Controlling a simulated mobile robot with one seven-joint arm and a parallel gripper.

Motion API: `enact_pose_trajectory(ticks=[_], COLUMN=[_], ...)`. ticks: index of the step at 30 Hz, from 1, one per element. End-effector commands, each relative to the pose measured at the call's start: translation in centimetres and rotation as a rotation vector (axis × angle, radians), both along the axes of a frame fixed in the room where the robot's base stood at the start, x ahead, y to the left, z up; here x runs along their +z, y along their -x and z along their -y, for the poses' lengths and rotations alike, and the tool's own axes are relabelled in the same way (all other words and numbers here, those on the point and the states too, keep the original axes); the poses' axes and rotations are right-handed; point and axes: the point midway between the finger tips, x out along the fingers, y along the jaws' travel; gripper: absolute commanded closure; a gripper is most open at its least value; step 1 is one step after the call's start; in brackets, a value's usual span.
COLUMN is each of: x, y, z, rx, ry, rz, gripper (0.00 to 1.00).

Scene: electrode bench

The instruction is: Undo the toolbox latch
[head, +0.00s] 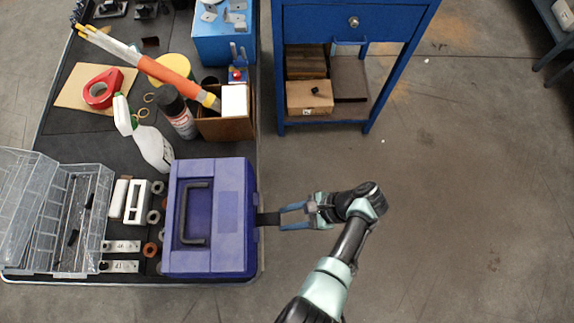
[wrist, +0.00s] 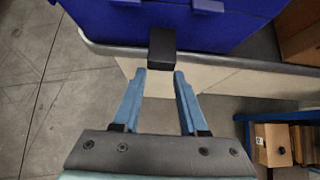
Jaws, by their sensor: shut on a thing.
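The blue-purple toolbox (head: 222,218) sits closed on the dark bench top, with its handle (head: 194,213) lying on the lid. Its black latch (head: 268,219) sticks out from the right side, past the bench edge. In the wrist view the latch (wrist: 161,48) points toward me from the toolbox front (wrist: 205,30). My gripper (head: 282,218) is to the right of the toolbox. Its two blue fingers (wrist: 160,73) are at the latch's outer end, one on each side, shut on it. The exact contact is hard to see.
A clear organizer case (head: 55,215) stands open left of the toolbox, with small parts between. A spray bottle (head: 150,140) and cardboard box (head: 226,125) stand behind it. A blue cabinet (head: 355,60) is at the back. The floor to the right is free.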

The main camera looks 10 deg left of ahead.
Motion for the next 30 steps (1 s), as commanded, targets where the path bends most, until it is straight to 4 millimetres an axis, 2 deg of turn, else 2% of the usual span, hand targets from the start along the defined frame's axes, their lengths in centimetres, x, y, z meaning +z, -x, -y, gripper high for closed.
enact_pose_trajectory(ticks=[1, 7, 19, 30], x=[-0.87, -0.93, -0.69, -0.40], y=[-0.21, -0.11, -0.03, -0.17], z=[0.29, 0.22, 0.09, 0.38], rx=[-0.008, -0.005, -0.002, -0.002], ry=[-0.015, -0.072, -0.074, -0.076], rz=[-0.004, -0.020, -0.021, -0.020], gripper=[1.00, 1.00, 0.28, 0.28])
